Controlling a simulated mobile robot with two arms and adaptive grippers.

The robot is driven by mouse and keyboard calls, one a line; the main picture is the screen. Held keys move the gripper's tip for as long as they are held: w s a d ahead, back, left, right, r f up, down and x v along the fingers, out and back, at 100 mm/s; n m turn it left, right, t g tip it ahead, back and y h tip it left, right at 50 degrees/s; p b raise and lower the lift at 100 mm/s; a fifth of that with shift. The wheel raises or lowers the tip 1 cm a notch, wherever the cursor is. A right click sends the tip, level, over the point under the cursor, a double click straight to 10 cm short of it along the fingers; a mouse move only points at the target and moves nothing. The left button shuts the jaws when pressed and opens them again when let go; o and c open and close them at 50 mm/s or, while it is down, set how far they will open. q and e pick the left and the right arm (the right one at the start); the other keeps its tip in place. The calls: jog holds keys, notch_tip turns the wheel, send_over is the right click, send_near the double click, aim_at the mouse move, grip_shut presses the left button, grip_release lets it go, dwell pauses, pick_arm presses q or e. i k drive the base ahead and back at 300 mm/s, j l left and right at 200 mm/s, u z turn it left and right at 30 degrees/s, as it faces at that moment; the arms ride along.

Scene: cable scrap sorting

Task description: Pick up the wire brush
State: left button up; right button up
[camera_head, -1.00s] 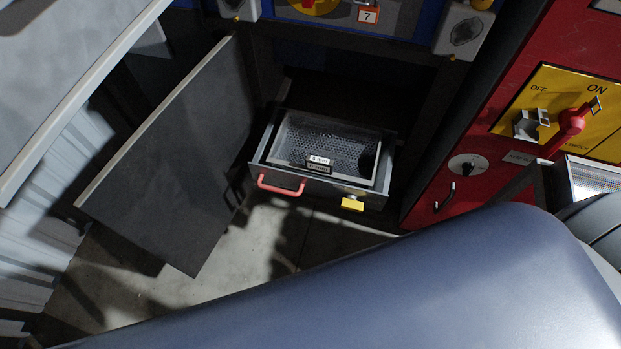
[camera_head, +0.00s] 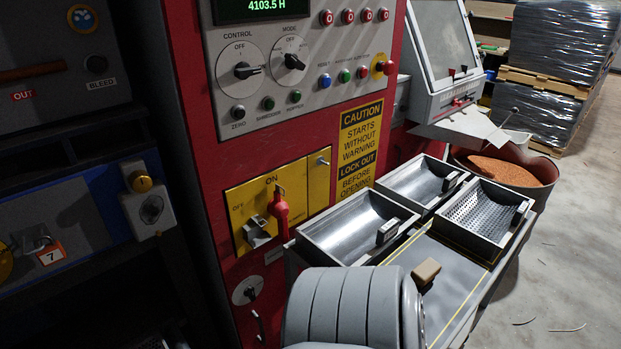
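I cannot make out a wire brush for certain. A small tan block (camera_head: 426,271) lies on the grey bench top (camera_head: 440,262) in front of the metal trays; I see no bristles on it and cannot tell whether it is the brush. Neither of my grippers shows. A grey ribbed part of my own arm covers the bottom middle and hides the near end of the bench.
Two smooth metal trays (camera_head: 352,222) (camera_head: 421,183) and a perforated tray (camera_head: 484,210) sit on the bench. A red control cabinet (camera_head: 290,168) with a red-handled switch (camera_head: 279,214) stands left. A tub of copper-coloured granules (camera_head: 497,169) stands behind. Floor at right is mostly clear.

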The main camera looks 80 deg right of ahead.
aim_at(424, 274)
jog(key=z, duration=3.35)
